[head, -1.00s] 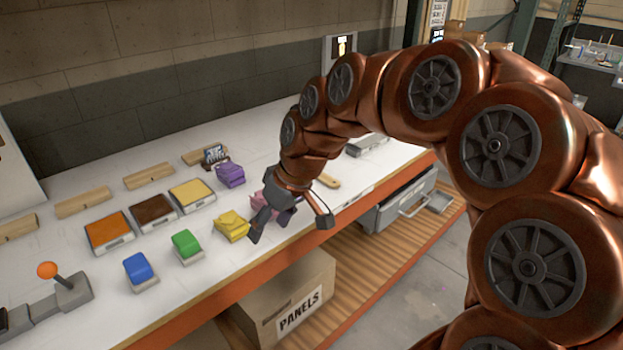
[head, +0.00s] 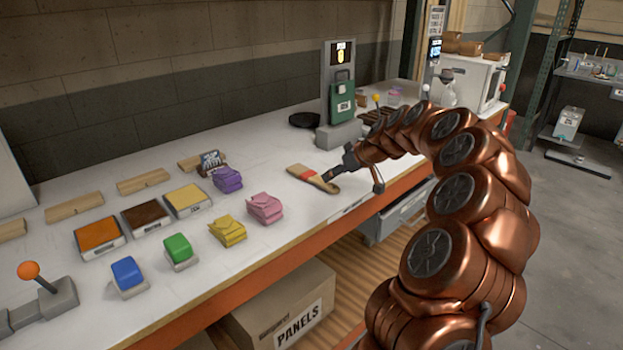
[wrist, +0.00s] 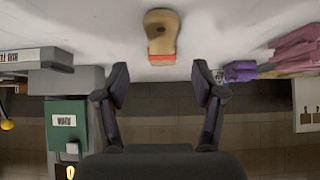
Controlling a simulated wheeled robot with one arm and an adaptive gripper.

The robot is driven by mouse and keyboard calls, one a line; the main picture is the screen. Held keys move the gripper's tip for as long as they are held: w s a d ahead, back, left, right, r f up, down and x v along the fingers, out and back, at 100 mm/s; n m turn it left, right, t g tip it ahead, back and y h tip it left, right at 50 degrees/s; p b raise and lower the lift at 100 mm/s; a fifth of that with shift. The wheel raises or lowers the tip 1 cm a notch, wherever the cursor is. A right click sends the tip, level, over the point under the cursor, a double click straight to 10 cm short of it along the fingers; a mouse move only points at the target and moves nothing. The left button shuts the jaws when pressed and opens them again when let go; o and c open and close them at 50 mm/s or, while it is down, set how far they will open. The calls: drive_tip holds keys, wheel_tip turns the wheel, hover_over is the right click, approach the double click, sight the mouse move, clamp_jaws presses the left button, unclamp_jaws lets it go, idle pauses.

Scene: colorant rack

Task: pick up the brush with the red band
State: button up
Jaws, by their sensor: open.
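The brush with the red band (head: 304,173) lies flat on the white bench, its wooden handle toward the front edge. In the wrist view its tan handle (wrist: 161,28) and red band show ahead of the fingers, roughly centred between them. The bristle end is not clear in the wrist view. My gripper (head: 352,180) is open and empty at the brush's handle end in the head view. In the wrist view both fingers (wrist: 162,80) are spread apart with a gap between them, and the brush is beyond their tips.
Pink (head: 264,207), yellow (head: 227,230) and purple (head: 227,179) bundles lie left of the brush. A green device (head: 342,100) on a grey stand is behind it, near a black round disc (head: 304,120). The bench in front of the brush is clear.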

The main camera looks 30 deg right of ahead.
sight(322, 182)
drive_tip(key=shift+p+x, duration=0.75)
drive_tip(key=shift+x, duration=2.35)
drive_tip(key=shift+s+a, duration=0.1)
drive_tip(key=shift+c, duration=0.2)
drive_tip(key=c, duration=1.2)
